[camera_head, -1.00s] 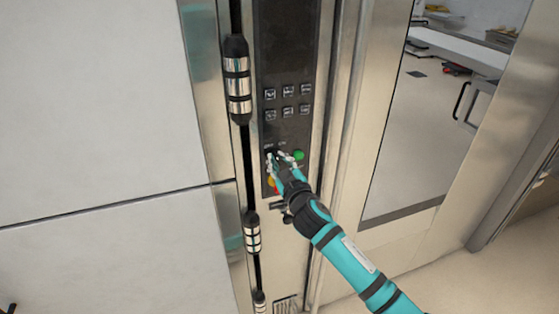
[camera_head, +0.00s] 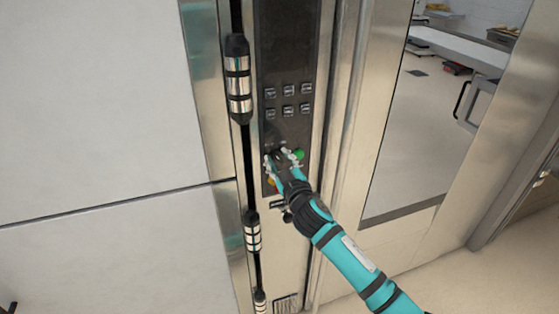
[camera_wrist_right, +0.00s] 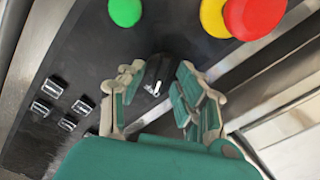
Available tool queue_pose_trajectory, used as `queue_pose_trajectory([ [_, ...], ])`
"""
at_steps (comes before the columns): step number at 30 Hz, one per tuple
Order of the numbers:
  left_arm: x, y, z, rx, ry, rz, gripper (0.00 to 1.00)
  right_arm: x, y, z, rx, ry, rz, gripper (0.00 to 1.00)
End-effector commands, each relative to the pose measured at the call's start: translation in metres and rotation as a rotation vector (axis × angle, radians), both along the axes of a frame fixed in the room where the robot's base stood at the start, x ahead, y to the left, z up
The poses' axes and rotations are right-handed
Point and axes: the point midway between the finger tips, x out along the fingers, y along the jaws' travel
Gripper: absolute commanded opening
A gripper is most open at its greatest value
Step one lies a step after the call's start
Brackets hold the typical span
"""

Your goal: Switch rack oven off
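The rack oven's dark control panel (camera_head: 288,60) stands upright in the head view. My right gripper (camera_head: 280,158) is at its lower part, left of a green button (camera_head: 299,154). In the right wrist view, the right gripper (camera_wrist_right: 160,95) is open, with its teal fingers on either side of a black knob (camera_wrist_right: 163,78) with a white mark. I cannot tell whether the fingers touch the knob. The green button also shows there (camera_wrist_right: 125,11), with a yellow button (camera_wrist_right: 212,18) and a red button (camera_wrist_right: 258,15). My left gripper is out of view.
Several small square buttons (camera_head: 289,101) sit higher on the panel. A black vertical rod with metal bands (camera_head: 238,80) runs close along the panel's left side. The steel oven door with a window (camera_head: 395,150) is to the right. Open floor shows at the lower right.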

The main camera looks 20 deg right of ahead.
Motion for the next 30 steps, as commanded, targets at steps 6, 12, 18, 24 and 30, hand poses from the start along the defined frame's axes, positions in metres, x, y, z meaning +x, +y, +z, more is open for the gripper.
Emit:
queue_pose_trajectory([
  [6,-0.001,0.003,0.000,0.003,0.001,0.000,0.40,-0.006,0.000,0.000,0.001,0.000,0.000,0.34],
  [12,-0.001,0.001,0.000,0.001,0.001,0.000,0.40,-0.041,-0.001,-0.002,0.002,0.002,0.001,0.34],
  [18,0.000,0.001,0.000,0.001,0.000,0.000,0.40,-0.084,-0.003,-0.002,0.001,0.003,0.001,0.34],
  [24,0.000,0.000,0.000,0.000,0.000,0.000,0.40,-0.112,-0.004,-0.001,0.001,0.001,0.000,0.34],
  [30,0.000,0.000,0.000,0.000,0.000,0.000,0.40,-0.120,-0.004,0.000,0.000,0.000,0.000,0.34],
])
